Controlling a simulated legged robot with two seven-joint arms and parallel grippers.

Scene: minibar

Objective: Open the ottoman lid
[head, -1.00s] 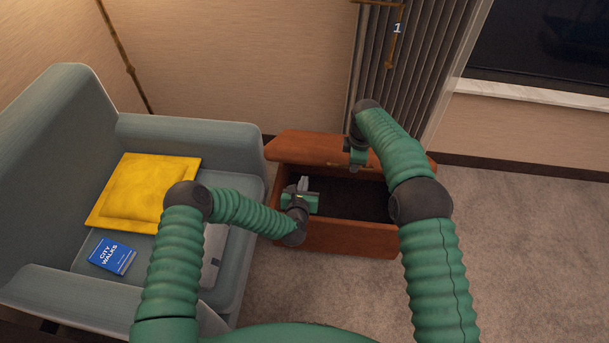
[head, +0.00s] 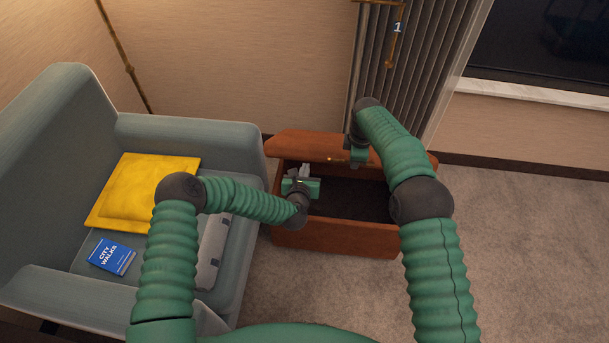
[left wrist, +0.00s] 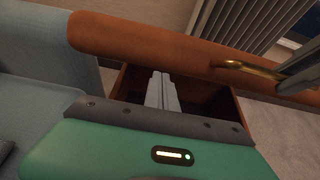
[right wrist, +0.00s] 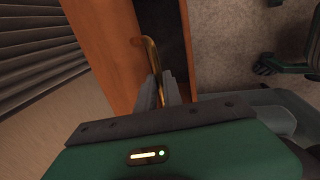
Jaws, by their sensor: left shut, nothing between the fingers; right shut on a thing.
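The brown ottoman (head: 325,240) stands by the back wall, its dark inside showing. Its lid (head: 300,146) is raised and tilted up at the back. A curved brass handle (left wrist: 250,68) is on the lid and also shows in the right wrist view (right wrist: 153,58). My right gripper (right wrist: 163,88) is shut on the handle; in the head view its fingers are mostly hidden by the arm. My left gripper (head: 304,172) is shut and empty over the left part of the opening, its fingers (left wrist: 162,85) pointing toward the lid's underside, below the lid edge.
A grey-blue armchair (head: 190,135) stands close to the ottoman's left, with a yellow cushion (head: 140,190) and a blue book (head: 112,256) on it. A grey slatted panel (head: 425,60) is behind the ottoman. Carpet (head: 530,260) to the right is clear.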

